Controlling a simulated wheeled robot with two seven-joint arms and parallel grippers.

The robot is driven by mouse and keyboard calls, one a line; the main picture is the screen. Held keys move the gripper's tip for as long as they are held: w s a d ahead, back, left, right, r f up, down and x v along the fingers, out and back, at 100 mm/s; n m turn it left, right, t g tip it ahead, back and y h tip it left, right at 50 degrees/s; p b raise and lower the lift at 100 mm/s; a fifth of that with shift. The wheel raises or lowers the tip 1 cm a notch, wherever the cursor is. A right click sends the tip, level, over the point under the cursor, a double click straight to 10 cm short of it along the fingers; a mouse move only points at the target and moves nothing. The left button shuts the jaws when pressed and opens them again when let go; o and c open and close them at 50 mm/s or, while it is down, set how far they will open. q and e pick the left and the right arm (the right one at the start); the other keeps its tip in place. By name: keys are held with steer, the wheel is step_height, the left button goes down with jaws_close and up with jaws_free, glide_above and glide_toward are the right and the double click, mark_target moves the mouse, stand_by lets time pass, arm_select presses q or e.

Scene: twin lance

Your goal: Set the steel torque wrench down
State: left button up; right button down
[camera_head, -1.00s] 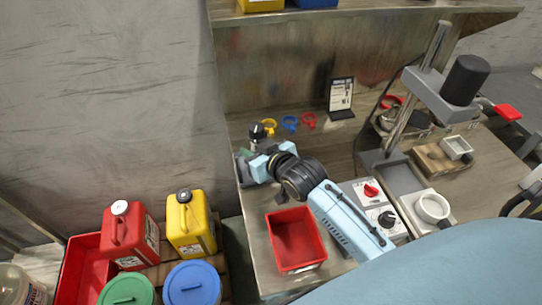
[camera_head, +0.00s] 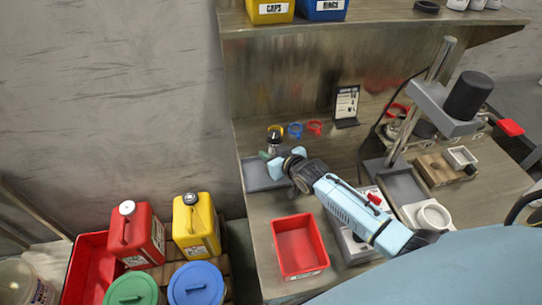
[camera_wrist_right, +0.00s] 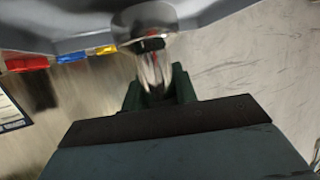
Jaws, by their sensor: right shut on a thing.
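The steel torque wrench (camera_head: 274,138) shows as a small shiny piece with a dark top at the tip of my right gripper (camera_head: 284,158). My right gripper is shut on it above the back left of the workbench. A grey tray (camera_head: 256,178) lies below and beside the gripper. My left gripper is out of view.
A red bin (camera_head: 301,247) stands in front of the gripper, near a control box under my right arm. A sign (camera_head: 346,104) and a press (camera_head: 440,95) stand to the right. Canisters (camera_head: 137,236) stand at left.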

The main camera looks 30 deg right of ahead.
steer(key=shift+f, duration=0.35)
steer(key=shift+f, duration=0.1)
steer(key=c, duration=1.1)
jaws_free()
steer(key=shift+f, duration=0.15)
steer(key=shift+r, duration=0.25)
steer(key=shift+p+v, duration=0.55)
steer(key=shift+v, duration=3.2)
steer(key=shift+f, duration=0.1)
